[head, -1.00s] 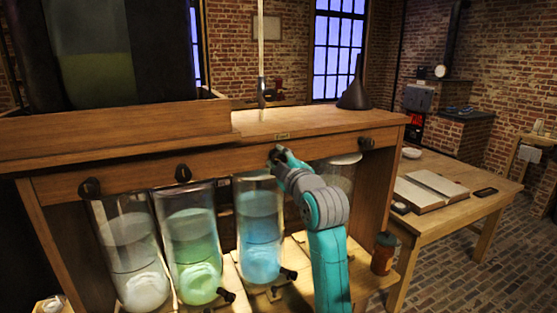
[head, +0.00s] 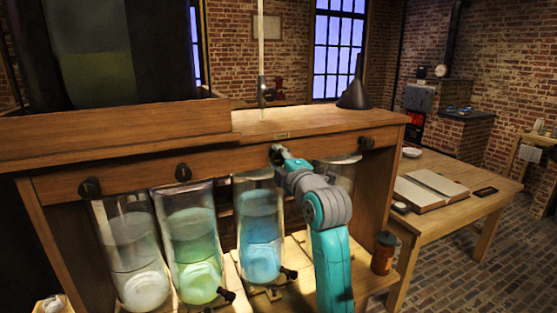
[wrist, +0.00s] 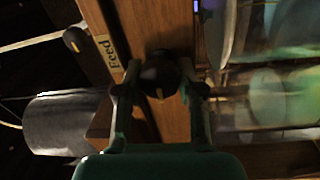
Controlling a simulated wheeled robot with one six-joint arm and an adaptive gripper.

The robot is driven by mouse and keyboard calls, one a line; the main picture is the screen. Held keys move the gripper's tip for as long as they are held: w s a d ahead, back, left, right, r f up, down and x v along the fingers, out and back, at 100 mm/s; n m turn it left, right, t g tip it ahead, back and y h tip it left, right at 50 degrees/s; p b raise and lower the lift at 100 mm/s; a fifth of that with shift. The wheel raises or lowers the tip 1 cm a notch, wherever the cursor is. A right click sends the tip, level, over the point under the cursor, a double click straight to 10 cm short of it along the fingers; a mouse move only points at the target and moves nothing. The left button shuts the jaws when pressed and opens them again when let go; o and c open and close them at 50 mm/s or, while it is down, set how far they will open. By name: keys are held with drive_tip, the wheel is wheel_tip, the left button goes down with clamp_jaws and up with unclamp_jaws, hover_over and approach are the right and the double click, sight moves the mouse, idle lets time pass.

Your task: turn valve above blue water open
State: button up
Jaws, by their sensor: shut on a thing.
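The black valve knob above the blue water (head: 276,154) sits on the front rail of the wooden bench. The jar of blue water (head: 260,232) stands below it, third from the left. My gripper (head: 280,157) is at this knob, and my arm reaches up to it from the lower right. In the wrist view my gripper (wrist: 160,88) has a finger on each side of the dark round knob (wrist: 158,76) and is shut on it. A pale mark shows on the knob's face. A label reading "Feed" (wrist: 109,52) is on the wood beside it.
Other black knobs sit on the same rail, at left (head: 90,188), mid-left (head: 183,172) and right (head: 366,143). A green-water jar (head: 194,245) and a pale jar (head: 138,255) stand left of the blue one. A dark funnel (head: 355,92) stands on the bench top.

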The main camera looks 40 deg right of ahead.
drive_tip(key=o, duration=1.2)
drive_tip(key=shift+c, duration=0.2)
drive_tip(key=shift+s, duration=0.15)
drive_tip(key=v, duration=1.1)
drive_tip(key=shift+s+a, duration=0.2)
drive_tip(key=shift+s, duration=0.15)
drive_tip(key=shift+f, duration=0.15)
